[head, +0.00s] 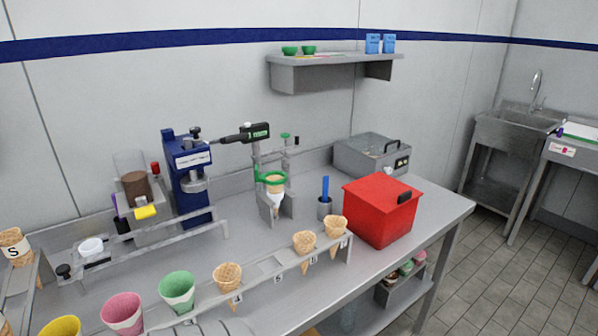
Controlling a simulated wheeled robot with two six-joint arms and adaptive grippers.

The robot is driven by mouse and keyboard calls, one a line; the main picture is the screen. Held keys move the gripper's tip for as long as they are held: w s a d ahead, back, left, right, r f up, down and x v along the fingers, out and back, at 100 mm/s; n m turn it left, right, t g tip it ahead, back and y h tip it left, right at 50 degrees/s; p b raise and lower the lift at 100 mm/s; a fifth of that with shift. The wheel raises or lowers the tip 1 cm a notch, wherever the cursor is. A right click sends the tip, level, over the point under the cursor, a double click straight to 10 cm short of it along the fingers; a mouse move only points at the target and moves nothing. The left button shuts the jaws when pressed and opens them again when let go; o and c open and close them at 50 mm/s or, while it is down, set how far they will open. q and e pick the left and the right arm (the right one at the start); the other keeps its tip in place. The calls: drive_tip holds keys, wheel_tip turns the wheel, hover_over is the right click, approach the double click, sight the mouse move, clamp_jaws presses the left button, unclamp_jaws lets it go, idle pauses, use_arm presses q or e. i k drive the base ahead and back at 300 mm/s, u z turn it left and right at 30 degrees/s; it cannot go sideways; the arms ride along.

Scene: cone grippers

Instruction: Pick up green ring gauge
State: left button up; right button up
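The green ring gauge (260,178) is a thin green ring on the grey metal stand (288,205) near the middle of the bench. It sits around the upper part of a waffle cone (276,189) with a white lower part, held upright in the stand. I cannot tell whether the ring touches the cone. Neither of my grippers is in view.
A red lidded box (375,219) stands to the right and a blue press (184,185) to the left. A small grey cup (325,209) holds a blue tool. A front rack holds several cones (227,281). Bare bench lies between stand and rack.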

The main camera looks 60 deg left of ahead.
sight(271, 173)
drive_tip(key=u, duration=0.3)
drive_tip(key=i, duration=0.95)
drive_tip(key=u, duration=0.6)
